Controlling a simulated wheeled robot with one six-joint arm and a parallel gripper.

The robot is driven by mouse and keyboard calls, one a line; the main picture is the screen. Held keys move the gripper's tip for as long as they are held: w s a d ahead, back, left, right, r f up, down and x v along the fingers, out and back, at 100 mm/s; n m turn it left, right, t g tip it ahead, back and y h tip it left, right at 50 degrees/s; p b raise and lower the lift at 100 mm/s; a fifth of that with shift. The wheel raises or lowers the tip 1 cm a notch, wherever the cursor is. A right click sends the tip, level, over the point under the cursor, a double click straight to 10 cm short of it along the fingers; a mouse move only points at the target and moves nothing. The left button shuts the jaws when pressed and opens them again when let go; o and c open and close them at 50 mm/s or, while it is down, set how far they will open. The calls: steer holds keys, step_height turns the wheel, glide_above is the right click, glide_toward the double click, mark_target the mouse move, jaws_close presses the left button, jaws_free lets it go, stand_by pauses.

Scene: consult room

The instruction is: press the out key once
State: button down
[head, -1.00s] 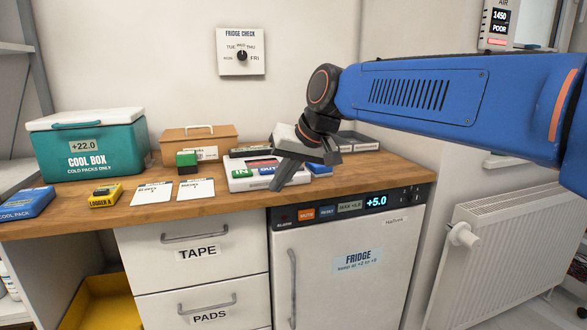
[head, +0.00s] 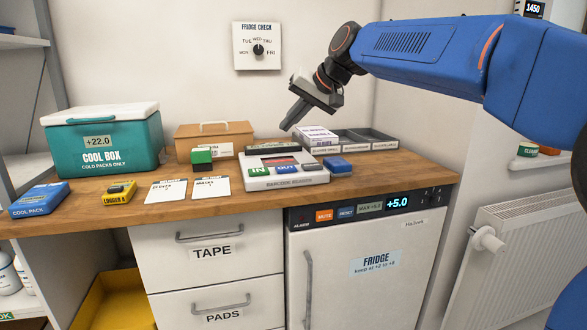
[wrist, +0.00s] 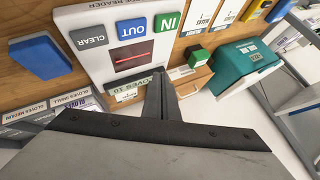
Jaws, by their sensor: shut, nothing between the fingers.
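The barcode reader (head: 300,182) is a white box on the wooden counter, below my gripper in the head view. Its blue OUT key (head: 286,168) lies between the green IN key (head: 259,171) and a grey key. In the wrist view the blue OUT key (wrist: 132,30) shows uncovered beside the green IN key (wrist: 167,22) and the grey CLEAR key (wrist: 89,37). A dark window with a red line lies near the OUT key. My gripper (head: 286,126) is shut and empty, raised above the reader and apart from it.
A blue block (head: 338,165) sits right of the reader, with glove boxes (head: 365,142) behind. Two white cards (head: 166,190), a yellow logger (head: 119,193) and a green block (head: 202,156) lie to the left. The teal cool box (head: 104,150) stands further left.

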mark_target(289, 169)
steer(key=shift+f, duration=4.4)
steer(key=shift+f, duration=0.15)
steer(key=shift+f, duration=0.25)
steer(key=shift+f, duration=0.55)
steer(key=shift+r, duration=0.95)
